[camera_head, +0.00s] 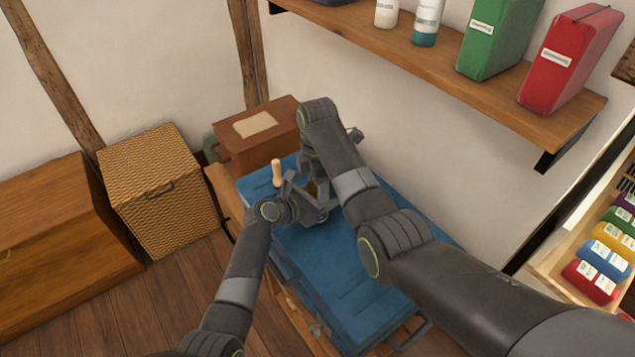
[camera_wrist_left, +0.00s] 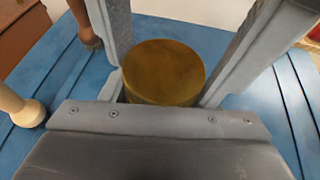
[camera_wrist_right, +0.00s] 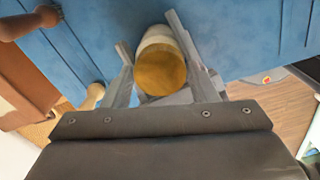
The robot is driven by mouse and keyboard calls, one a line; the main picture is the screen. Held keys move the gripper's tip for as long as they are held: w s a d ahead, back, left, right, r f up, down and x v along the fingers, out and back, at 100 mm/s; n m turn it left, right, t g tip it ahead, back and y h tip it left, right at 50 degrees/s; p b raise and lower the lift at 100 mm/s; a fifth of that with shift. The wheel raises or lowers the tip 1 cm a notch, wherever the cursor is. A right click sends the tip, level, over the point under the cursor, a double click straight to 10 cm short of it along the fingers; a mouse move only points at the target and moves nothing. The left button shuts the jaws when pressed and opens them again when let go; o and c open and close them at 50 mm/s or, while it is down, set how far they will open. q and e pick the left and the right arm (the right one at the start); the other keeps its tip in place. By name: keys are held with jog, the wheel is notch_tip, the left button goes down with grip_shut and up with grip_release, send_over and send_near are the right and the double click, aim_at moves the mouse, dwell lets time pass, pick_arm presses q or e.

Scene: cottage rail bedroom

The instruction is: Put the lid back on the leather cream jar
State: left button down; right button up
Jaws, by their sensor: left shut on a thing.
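The leather cream jar shows in the right wrist view as a pale round body (camera_wrist_right: 157,35) with a brown-gold round lid (camera_wrist_right: 160,72) at its near end. I cannot tell whether the lid is seated on it. In the left wrist view the lid (camera_wrist_left: 165,68) shows between the fingers, and the body below is hidden. My left gripper (camera_head: 308,197) is shut at the jar, low over the blue surface. My right gripper (camera_head: 313,182) reaches in from above, its fingers beside the lid; whether they press on it is unclear. In the head view the arms hide most of the jar.
The blue chest top (camera_head: 345,285) has free room in front. A pale wooden-handled tool (camera_head: 277,173) stands left of the grippers, and a brown box (camera_head: 258,140) behind. A wall shelf (camera_head: 470,85) hangs above right. A wicker basket (camera_head: 155,190) is left.

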jog(key=o, duration=0.3)
jog(key=shift+r, duration=2.3)
jog(key=shift+c, duration=0.3)
jog(key=shift+r+n, duration=1.6)
jog(key=shift+r, duration=0.15)
jog(key=shift+f, duration=4.05)
